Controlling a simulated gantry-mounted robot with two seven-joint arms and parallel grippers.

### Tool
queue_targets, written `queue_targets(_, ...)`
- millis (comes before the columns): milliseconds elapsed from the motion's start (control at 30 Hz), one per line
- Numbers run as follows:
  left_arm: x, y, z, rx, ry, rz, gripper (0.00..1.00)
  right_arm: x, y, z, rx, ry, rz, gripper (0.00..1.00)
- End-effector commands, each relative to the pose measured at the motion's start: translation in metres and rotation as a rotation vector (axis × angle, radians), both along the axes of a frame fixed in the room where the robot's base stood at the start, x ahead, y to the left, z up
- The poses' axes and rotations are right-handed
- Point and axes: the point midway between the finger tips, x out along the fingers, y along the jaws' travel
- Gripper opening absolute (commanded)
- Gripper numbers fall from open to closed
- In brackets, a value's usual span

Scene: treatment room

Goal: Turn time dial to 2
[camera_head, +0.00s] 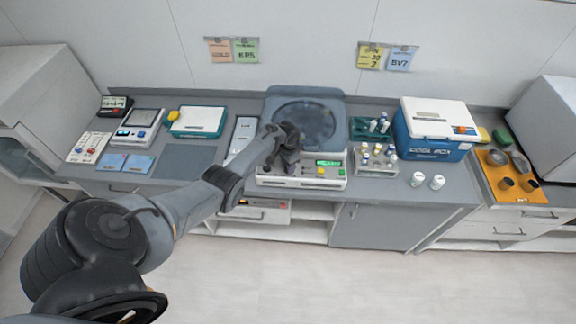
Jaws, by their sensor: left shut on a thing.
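A centrifuge (270,180) with a raised grey lid (328,95) stands in the middle of the counter. Its front panel has a lit green display (329,163) and small coloured buttons to the right of my gripper. My left gripper (286,166) reaches down to the left part of this panel. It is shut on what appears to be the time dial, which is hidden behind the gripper. The dial's marks and setting cannot be read. My right gripper is not in view.
A rack of vials (376,160) and two white-capped jars (438,182) stand right of the centrifuge, with a blue cool box (432,148) behind. A grey mat (187,165) lies bare to the left. An orange tray (510,186) is far right.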

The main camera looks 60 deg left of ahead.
Motion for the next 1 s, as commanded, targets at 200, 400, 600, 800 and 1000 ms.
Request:
queue_targets(200, 0.0, 0.0, 0.0, 0.0, -0.001, 0.001, 0.52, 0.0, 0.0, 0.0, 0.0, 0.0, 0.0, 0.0)
queue_targets(400, 0.0, 0.0, 0.0, 0.0, 0.0, 0.001, 0.61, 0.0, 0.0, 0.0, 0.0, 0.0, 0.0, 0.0)
queue_targets(600, 0.0, 0.0, 0.002, 0.0, -0.001, 0.001, 0.61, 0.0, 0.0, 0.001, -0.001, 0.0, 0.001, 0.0)
queue_targets(800, 0.0, 0.0, 0.022, 0.0, -0.002, 0.001, 0.61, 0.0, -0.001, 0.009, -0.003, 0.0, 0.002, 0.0)
queue_targets(1000, 0.001, 0.0, 0.056, 0.0, -0.003, 0.002, 0.61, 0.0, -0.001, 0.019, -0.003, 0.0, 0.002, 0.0)
